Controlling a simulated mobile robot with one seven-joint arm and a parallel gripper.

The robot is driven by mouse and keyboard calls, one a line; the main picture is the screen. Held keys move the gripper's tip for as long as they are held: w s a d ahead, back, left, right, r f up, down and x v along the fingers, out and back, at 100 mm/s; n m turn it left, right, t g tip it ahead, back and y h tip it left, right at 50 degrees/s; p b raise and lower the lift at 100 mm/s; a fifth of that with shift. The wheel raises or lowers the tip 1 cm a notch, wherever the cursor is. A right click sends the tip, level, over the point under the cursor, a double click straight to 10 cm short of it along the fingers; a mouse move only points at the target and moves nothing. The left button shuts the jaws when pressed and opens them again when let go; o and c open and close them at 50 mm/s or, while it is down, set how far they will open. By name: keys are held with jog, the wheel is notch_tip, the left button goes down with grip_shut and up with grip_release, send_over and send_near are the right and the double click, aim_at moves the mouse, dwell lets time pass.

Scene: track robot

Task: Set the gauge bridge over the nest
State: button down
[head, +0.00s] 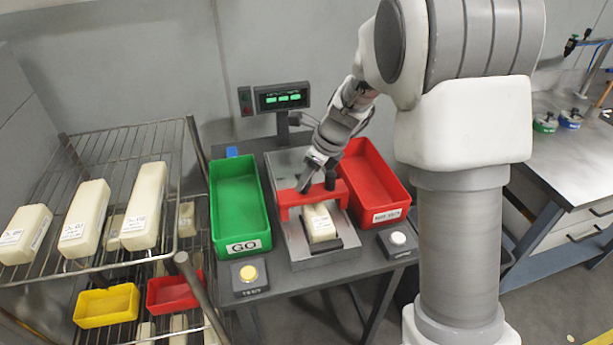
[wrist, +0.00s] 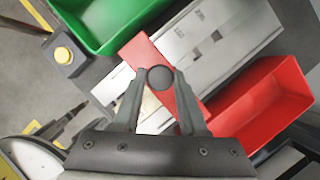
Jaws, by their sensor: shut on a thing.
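The gauge bridge (head: 290,199) is a red bar with a leg at each end and a dark knob on top. It also shows in the wrist view (wrist: 143,52), with its round black knob (wrist: 160,77) between my fingers. My gripper (head: 322,180) is shut on that knob. The bridge lies across the far part of a cream labelled block (head: 320,224) in the dark nest (head: 337,245) on a grey metal plate. I cannot tell whether its legs touch the plate. The bridge and fingers hide the block's far end.
A green GO bin (head: 240,205) stands left of the plate and a red bin (head: 372,180) close on its right. Button boxes, yellow-topped (head: 249,273) and white-topped (head: 398,239), sit at the front. A display (head: 281,97) stands behind. A wire rack (head: 120,250) with cream blocks is left.

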jog(key=shift+s+f, duration=0.1)
jog(key=shift+s, duration=0.1)
jog(key=shift+c, duration=2.2)
grip_release()
jog(key=p+v, duration=0.2)
jog(key=v, duration=1.5)
jog(key=shift+r+p, duration=0.3)
jog(key=shift+r, duration=0.05)
jog(key=shift+d, duration=0.1)
jog(key=s+d+r+n+t+h, duration=0.1)
jog(key=s+d+n+h, duration=0.1)
jog(key=s+n, duration=0.9)
jog(key=s+d+r+n+t+h, duration=0.1)
jog(key=s+d+n+t, duration=0.1)
jog(key=s+n, duration=1)
jog(key=shift+s+d+r+n+h, duration=0.3)
jog(key=shift+n+h, duration=0.1)
jog(key=shift+n, duration=0.5)
